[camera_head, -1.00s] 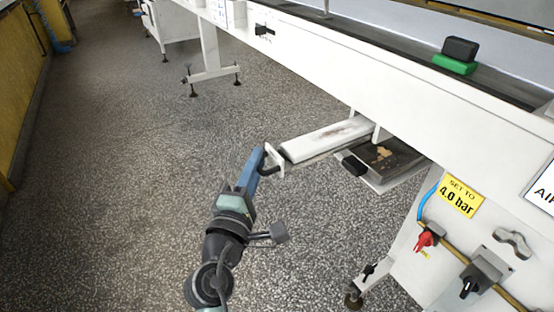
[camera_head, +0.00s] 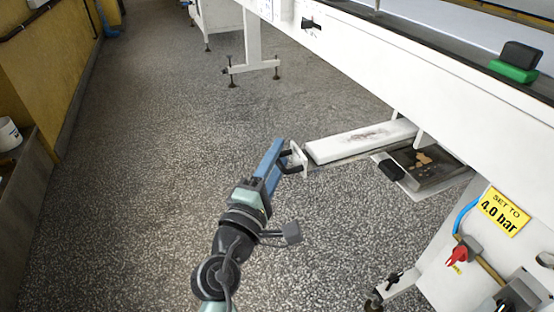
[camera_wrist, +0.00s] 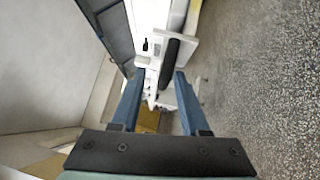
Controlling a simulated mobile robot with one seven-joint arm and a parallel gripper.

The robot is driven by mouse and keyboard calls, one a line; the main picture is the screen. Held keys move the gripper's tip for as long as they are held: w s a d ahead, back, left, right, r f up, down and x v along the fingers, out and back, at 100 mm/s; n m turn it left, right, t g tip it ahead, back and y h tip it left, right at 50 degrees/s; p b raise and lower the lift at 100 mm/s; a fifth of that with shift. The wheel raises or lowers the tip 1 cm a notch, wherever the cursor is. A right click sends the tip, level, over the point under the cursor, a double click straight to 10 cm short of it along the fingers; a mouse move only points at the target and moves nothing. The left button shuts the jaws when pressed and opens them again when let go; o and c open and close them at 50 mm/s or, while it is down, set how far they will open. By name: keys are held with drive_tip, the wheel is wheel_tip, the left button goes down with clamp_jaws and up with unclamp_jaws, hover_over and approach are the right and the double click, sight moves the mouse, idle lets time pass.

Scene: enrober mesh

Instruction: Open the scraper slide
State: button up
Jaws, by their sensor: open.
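A long white slide (camera_head: 355,143), taken as the scraper slide, sticks out from under the white machine in the head view. Grey smears mark its top. Its outer end has an upright white plate (camera_head: 298,157) with a black bar handle (camera_head: 287,163). My gripper (camera_head: 284,157) is at this handle, its blue fingers open. In the wrist view, the black handle (camera_wrist: 178,60) shows near the tips of my gripper (camera_wrist: 158,78), closer to the right finger. Whether a finger touches it I cannot tell.
A dark tray (camera_head: 450,176) with brown crumbs and a black grip (camera_head: 391,170) juts out just right of the slide. A red valve (camera_head: 457,256) sits below a yellow sign (camera_head: 503,212). The speckled floor (camera_head: 150,170) left of my arm is clear.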

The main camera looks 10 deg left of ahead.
drive_tip(key=shift+s+f, duration=0.1)
drive_tip(key=s+a+f, duration=0.1)
drive_tip(key=s+a, duration=0.1)
drive_tip(key=s, duration=1)
drive_tip(key=shift+s+f+p, duration=0.15)
drive_tip(key=shift+s+p, duration=0.15)
drive_tip(key=shift+p, duration=0.1)
drive_tip(key=shift+d, duration=0.1)
